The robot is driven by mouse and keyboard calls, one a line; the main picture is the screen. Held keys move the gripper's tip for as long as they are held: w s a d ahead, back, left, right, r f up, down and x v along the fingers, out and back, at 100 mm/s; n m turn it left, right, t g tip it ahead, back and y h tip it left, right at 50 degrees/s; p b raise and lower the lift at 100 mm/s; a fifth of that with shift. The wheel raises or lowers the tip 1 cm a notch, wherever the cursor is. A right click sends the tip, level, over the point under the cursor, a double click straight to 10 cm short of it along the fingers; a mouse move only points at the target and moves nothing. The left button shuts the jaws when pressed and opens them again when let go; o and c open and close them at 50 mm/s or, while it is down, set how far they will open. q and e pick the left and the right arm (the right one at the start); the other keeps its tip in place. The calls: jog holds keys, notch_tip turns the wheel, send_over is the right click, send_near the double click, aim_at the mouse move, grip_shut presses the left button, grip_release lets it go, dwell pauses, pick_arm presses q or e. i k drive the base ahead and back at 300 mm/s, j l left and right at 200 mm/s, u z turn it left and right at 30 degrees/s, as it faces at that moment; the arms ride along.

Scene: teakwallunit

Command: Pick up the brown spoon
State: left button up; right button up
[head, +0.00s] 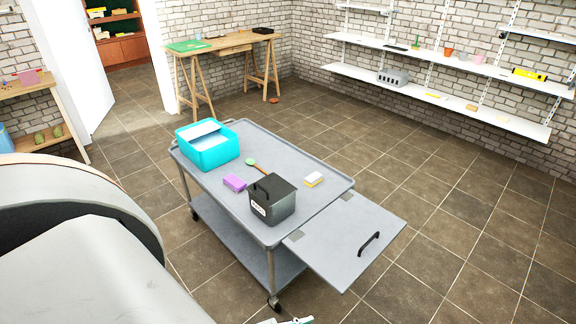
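A spoon (259,168) with a brown handle lies on the top of a grey wheeled cart (318,176). Its other end looks pale green (250,161); I cannot tell if that is its bowl or a separate thing. The spoon lies behind a black box with a handle (273,200) and to the right of a turquoise bin (208,150). Neither of my grippers can be made out. A large part of my own body fills the lower left. A small piece at the bottom edge is too cut off to identify.
A purple block (234,183) and a yellow-white sponge (313,180) lie near the spoon. The cart has a side flap (345,240) with a black handle. Open tiled floor surrounds the cart. A wooden trestle table (228,43) and wall shelves (440,100) stand behind.

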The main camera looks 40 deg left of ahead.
aim_at(250, 161)
jog(key=j+z, duration=0.45)
jog(key=j, duration=1)
jog(key=k+j+z, duration=0.15)
jog(key=j, duration=0.35)
jog(key=k+j, duration=0.1)
jog(key=j, duration=0.4)
jog(key=k+j+z, duration=0.15)
jog(key=j, duration=0.35)
jog(key=i, duration=0.05)
